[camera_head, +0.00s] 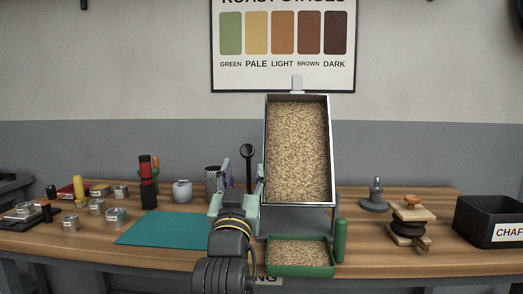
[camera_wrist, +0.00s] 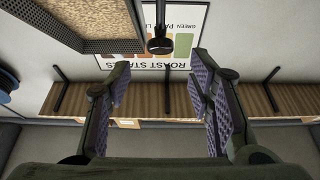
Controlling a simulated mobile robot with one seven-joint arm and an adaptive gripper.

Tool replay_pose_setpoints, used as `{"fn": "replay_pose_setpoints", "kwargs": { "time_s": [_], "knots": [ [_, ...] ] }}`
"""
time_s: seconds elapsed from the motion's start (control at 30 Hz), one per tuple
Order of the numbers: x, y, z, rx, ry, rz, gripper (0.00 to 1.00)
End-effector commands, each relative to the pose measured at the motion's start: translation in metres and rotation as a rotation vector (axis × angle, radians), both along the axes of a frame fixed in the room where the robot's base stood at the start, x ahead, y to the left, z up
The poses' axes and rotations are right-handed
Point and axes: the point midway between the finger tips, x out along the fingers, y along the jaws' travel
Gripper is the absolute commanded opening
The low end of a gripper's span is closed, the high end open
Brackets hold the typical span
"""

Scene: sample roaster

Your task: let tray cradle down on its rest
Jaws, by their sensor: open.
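The tray cradle (camera_head: 266,150) is a metal-rimmed rectangular tray with a tan, grainy inside. It stands steeply tilted up above a grey base (camera_head: 318,220), with a light tab (camera_head: 297,83) at its top edge. Part of the cradle (camera_wrist: 135,38) shows at the upper left of the wrist view. My gripper (camera_head: 241,168) is just left of the cradle in the head view, pointing away. In the wrist view my gripper (camera_wrist: 160,88) has its purple-padded fingers wide apart, with nothing between the pads. The rest itself I cannot make out clearly.
A black round-headed stem (camera_head: 247,151) stands beyond my gripper and also shows in the wrist view (camera_wrist: 160,45). A green tray of grains (camera_head: 272,272) and a green cylinder (camera_head: 340,241) are in front. A teal mat (camera_head: 160,230) lies left; a black bin (camera_head: 470,222) stands right.

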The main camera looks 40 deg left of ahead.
Motion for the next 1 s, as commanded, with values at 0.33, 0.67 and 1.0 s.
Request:
{"fn": "replay_pose_setpoints", "kwargs": {
  "time_s": [0.33, 0.67, 1.0],
  "knots": [
    [0.052, 0.032, 0.027, 0.0, 0.0, 0.001, 0.48],
    [0.071, 0.043, 0.035, 0.001, -0.001, 0.001, 0.48],
    [0.071, 0.043, 0.035, 0.002, -0.001, 0.001, 0.4]
  ]
}}
